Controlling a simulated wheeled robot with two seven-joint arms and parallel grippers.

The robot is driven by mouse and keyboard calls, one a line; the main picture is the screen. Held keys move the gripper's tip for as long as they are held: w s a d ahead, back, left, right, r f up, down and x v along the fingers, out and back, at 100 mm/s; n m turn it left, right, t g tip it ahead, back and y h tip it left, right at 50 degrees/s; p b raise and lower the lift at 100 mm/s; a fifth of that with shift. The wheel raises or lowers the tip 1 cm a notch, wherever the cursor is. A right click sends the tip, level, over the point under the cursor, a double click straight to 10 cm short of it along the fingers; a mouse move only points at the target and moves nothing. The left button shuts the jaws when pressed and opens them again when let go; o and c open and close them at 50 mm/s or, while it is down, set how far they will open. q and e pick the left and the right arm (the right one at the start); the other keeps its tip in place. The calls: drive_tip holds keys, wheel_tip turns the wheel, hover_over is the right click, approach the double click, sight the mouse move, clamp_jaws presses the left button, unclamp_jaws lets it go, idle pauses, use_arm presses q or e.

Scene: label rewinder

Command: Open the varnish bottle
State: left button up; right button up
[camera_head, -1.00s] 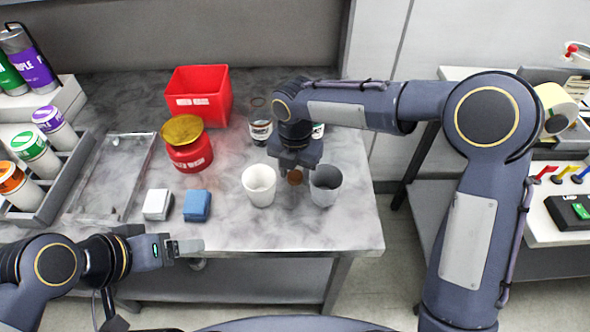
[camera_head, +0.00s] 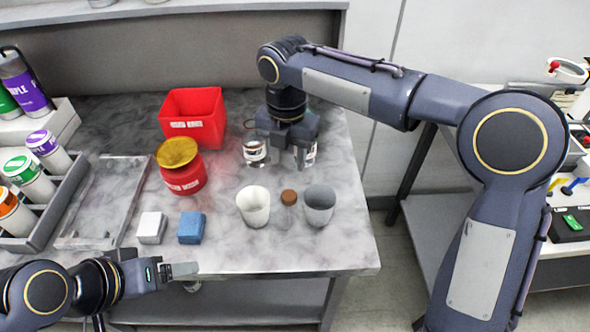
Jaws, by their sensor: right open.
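Two small jars with pale labels stand at the back right of the table, one on the left (camera_head: 254,152) and one on the right (camera_head: 311,153). Their labels are too small to read, so I cannot tell which is the varnish bottle. My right gripper (camera_head: 283,157) points down between them, open, its fingers partly covering the jars. I cannot tell whether a finger touches either jar. My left gripper (camera_head: 182,270) is low at the table's front edge, away from the jars; its finger gap does not show clearly.
A white cup (camera_head: 254,208), a small cork-topped vial (camera_head: 288,198) and a grey cup (camera_head: 319,206) stand in front. A red bin (camera_head: 192,120), a red can with a brass lid (camera_head: 182,180), and white (camera_head: 151,228) and blue (camera_head: 191,228) blocks are left.

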drive_tip(key=shift+d+r, duration=0.1)
drive_tip(key=shift+r, duration=0.1)
drive_tip(key=s+d+r+m+t+y, duration=0.1)
drive_tip(key=s+d+m, duration=0.3)
drive_tip(key=d+m, duration=0.3)
drive_tip(key=s+d+r+m+t+y, duration=0.1)
drive_tip(key=s+d+r+m, duration=0.1)
drive_tip(key=s+d+m, duration=0.4)
drive_tip(key=s+d+f+m+t+y, duration=0.1)
drive_tip(key=s+d+f+m, duration=0.2)
drive_tip(key=s+m, duration=0.3)
drive_tip(key=s+d+f+m+t, duration=0.2)
drive_tip(key=s+m, duration=0.5)
drive_tip(key=m, duration=0.7)
drive_tip(key=shift+d+f+t+y, duration=0.3)
drive_tip(key=shift+d+f+y, duration=0.1)
drive_tip(key=shift+d+f, duration=0.6)
